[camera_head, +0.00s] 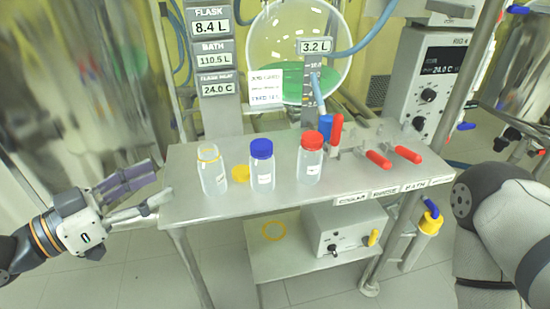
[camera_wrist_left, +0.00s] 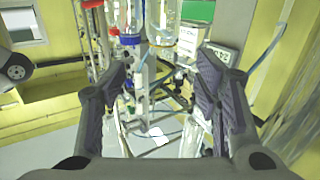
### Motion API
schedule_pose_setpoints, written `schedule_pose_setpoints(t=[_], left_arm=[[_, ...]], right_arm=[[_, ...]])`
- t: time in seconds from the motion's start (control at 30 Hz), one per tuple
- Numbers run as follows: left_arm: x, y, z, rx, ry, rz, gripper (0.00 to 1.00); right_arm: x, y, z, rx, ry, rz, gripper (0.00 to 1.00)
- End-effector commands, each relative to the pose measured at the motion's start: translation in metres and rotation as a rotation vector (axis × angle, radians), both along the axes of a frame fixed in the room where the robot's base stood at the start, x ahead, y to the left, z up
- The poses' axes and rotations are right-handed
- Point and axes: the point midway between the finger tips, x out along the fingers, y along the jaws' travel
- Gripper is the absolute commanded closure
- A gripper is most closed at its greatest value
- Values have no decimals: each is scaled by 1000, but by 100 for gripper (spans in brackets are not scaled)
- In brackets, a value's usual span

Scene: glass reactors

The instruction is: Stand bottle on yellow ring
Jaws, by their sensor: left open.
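On the upper steel bench stand three upright clear bottles: an uncapped bottle (camera_head: 213,173) with a yellowish neck, a blue-capped bottle (camera_head: 262,165) and a red-capped bottle (camera_head: 310,160). A loose yellow cap (camera_head: 240,174) lies between the first two. My left gripper (camera_head: 160,182) is open and empty at the bench's left edge, left of the uncapped bottle. In the left wrist view its open fingers (camera_wrist_left: 165,75) show nothing between them close up. My right gripper is out of view.
Red-handled valves (camera_head: 378,159) sit on the bench's right part. A bench leg (camera_head: 190,265) stands at the shelf's left. A round glass vessel (camera_head: 297,45) hangs behind.

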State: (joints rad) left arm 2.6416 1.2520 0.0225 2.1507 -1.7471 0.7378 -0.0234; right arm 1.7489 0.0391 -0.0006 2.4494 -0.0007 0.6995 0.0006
Motion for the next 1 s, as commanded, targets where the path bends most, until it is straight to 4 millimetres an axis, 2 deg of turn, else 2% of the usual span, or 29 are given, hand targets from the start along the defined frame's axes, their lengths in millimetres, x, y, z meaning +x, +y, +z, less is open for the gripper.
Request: schedule_pose_setpoints(t=[0.07, 0.27, 0.67, 0.93, 0.97, 1.0], left_arm=[[4, -1, 3, 4, -37, -4, 43], [34, -32, -6, 7, -28, -11, 43], [85, -73, 10, 8, -39, -9, 43], [91, -78, 13, 6, -44, -7, 43], [91, -78, 13, 6, -44, -7, 46], [91, -78, 13, 6, -44, -7, 55]], right_arm=[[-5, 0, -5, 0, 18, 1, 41], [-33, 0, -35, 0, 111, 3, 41], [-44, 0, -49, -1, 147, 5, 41], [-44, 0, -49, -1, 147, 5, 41], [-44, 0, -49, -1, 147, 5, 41], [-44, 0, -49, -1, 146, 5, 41]])
